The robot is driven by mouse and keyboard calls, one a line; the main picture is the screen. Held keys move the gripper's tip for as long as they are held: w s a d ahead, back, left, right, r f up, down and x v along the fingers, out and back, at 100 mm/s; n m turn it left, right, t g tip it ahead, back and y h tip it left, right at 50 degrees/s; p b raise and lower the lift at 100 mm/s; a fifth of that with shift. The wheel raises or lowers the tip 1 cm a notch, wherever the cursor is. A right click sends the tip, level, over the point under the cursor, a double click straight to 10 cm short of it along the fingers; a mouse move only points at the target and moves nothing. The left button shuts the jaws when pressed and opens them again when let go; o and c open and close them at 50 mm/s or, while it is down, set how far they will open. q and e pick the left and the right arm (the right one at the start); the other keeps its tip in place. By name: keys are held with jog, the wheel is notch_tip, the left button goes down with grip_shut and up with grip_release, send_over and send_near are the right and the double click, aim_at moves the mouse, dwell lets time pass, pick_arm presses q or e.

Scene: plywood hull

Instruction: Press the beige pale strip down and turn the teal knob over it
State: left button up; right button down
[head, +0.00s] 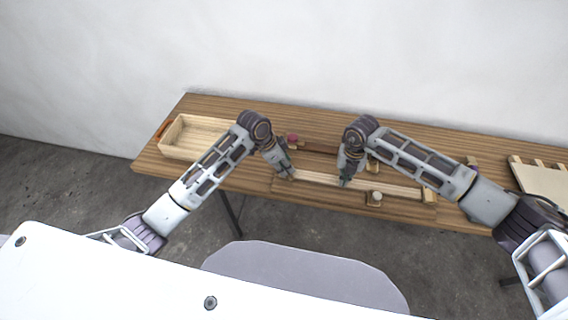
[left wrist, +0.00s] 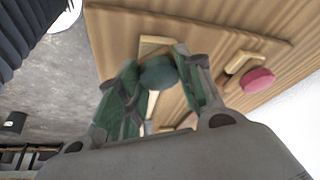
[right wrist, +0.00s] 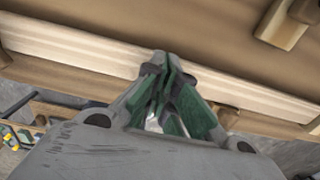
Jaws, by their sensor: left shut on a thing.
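The beige pale strip (head: 395,189) lies lengthwise on the wooden bench. It also crosses the right wrist view (right wrist: 70,52). The teal knob (left wrist: 158,73) sits on a small wooden block in the left wrist view, between my left fingers; in the head view it is hidden by the gripper. My left gripper (head: 290,176) is shut on the teal knob, by the strip's left end. My right gripper (head: 345,184) has its fingers together, with the tips at the strip; it also shows in the right wrist view (right wrist: 163,62). I cannot tell how hard they press.
A pink knob (head: 292,138) on a wooden block stands behind my left gripper. Another block with a pale round knob (head: 375,198) stands in front of the strip. An open wooden tray (head: 168,149) is at the left, a pale panel (head: 542,182) at the far right.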

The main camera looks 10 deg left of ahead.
pick_arm(q)
jog(key=shift+n, duration=0.4)
pick_arm(e)
jog(key=shift+f, duration=0.1)
pick_arm(q)
jog(key=shift+n+t+y, duration=0.3)
jog(key=shift+n+t, duration=0.2)
jog(key=shift+n, duration=0.6)
jog(key=shift+r+n+t, duration=0.1)
jog(key=shift+n+t, duration=0.2)
jog(key=shift+n, duration=0.4)
jog(key=shift+n+y, duration=0.4)
jog(key=shift+n, duration=0.3)
jog(key=shift+n+t+y, duration=0.4)
jog(key=shift+n+y, duration=0.1)
jog(key=shift+n, duration=0.9)
jog(key=o, duration=1.1)
jog(key=shift+s+d, duration=0.1)
jog(key=shift+c, duration=0.2)
